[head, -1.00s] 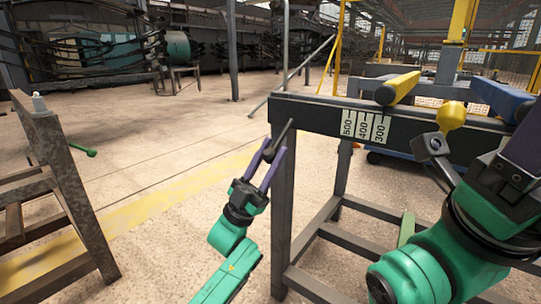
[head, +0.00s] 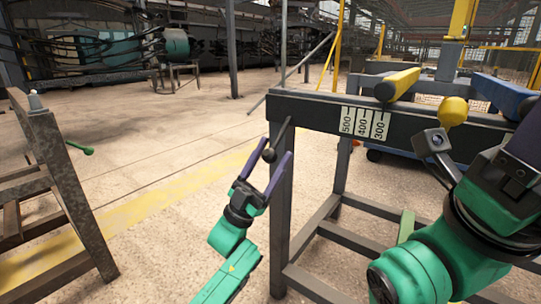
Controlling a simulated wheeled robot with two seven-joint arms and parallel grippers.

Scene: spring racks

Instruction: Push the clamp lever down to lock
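The clamp lever, a dark bar with a round black knob (head: 269,155), is at the left end of the dark rack beam. It slants, with the knob at its lower end. My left gripper (head: 277,147) has its two purple fingers spread, and the knob shows between them. I cannot tell whether a finger touches it. My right gripper (head: 525,145) is at the right edge, partly cut off by the frame; its fingertips are not clear.
The rack beam (head: 320,112) carries a white scale marked 500, 400, 300 (head: 365,123). A yellow roller (head: 397,85), a yellow ball (head: 453,111) and a blue roller (head: 500,93) are on or behind it.

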